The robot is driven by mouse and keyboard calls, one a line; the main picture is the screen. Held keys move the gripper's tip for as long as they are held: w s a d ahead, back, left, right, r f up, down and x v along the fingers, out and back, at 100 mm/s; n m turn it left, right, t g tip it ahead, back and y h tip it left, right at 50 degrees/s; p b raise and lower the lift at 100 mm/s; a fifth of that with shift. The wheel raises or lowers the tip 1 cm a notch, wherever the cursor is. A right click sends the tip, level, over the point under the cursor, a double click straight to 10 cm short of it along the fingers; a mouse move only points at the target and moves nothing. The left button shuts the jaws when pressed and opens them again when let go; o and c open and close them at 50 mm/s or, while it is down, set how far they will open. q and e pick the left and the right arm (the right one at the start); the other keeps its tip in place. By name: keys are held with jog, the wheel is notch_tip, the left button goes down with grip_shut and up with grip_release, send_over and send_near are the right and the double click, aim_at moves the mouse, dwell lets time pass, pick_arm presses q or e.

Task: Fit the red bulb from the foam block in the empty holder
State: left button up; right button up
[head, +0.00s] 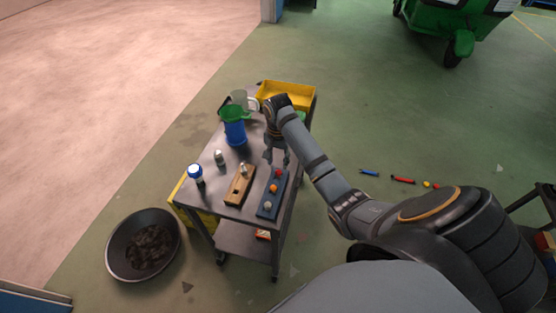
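The red bulb (278,173) stands at the far end of a dark blue block (261,212), which looks like the foam block. An orange bulb (273,188) and a pale bulb (267,205) stand in line nearer me. A wooden board (233,199) lies left of the blue block. It carries a clear bulb (243,171) at its far end and a small dark fitting (237,186), seemingly the empty holder, near its middle. My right gripper (277,161) points down just above and beyond the red bulb, fingers apart and seemingly empty. My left gripper is out of view.
All stand on a grey cart (215,171). A blue-and-white jar (195,172), a small grey-topped item (219,158), a blue container with green funnel (234,127) and a yellow tray (290,90) share it. A dark pan (118,259) lies on the floor at left.

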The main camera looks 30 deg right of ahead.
aim_at(279, 170)
notch_tip(279, 170, down, 2)
jog(key=shift+d+f+b, duration=0.1)
jog(key=shift+b, duration=0.55)
notch_tip(279, 170, down, 3)
jog(key=shift+r+p, duration=0.15)
jog(key=shift+p, duration=0.2)
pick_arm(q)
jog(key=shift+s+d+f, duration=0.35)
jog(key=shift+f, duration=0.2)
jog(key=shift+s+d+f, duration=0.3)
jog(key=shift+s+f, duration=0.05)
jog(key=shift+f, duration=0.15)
pick_arm(e)
jog(key=shift+f, duration=0.35)
jog(key=c, duration=0.7)
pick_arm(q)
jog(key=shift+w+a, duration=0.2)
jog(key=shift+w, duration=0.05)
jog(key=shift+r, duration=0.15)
pick_arm(e)
notch_tip(279, 170, up, 7)
jog(key=p, duration=0.9)
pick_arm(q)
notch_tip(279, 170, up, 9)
pick_arm(e)
jog(key=shift+s, duration=0.1)
